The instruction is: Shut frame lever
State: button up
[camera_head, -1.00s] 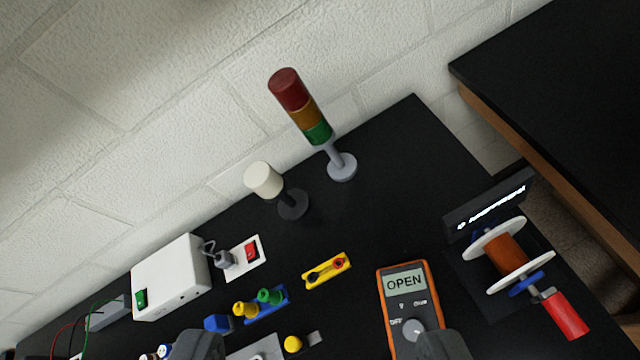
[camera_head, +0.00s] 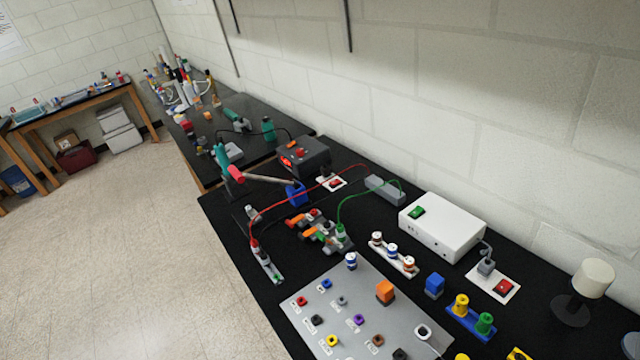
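I cannot tell for certain which part is the frame lever. Small orange handles (camera_head: 299,221) sit on grey pieces in the middle of the black bench (camera_head: 228,222), among red and green wires. Behind them a teal-and-red piece (camera_head: 229,163) stands tilted at the bench's left edge, beside a rod that runs to a blue block (camera_head: 297,194). All of these are small and far off, so whether any lever is open or shut does not show. My gripper is not in view.
A grey panel (camera_head: 293,317) with several coloured knobs lies in front. A white box (camera_head: 442,226) with a green switch stands along the wall, near a red-switch plate (camera_head: 494,284) and a cream-topped stand (camera_head: 592,278). The floor (camera_head: 110,240) at left is clear.

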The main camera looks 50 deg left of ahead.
aim_at(318, 234)
jog(key=u, duration=1.85)
jog(key=i, duration=1.1)
jog(key=z, duration=0.9)
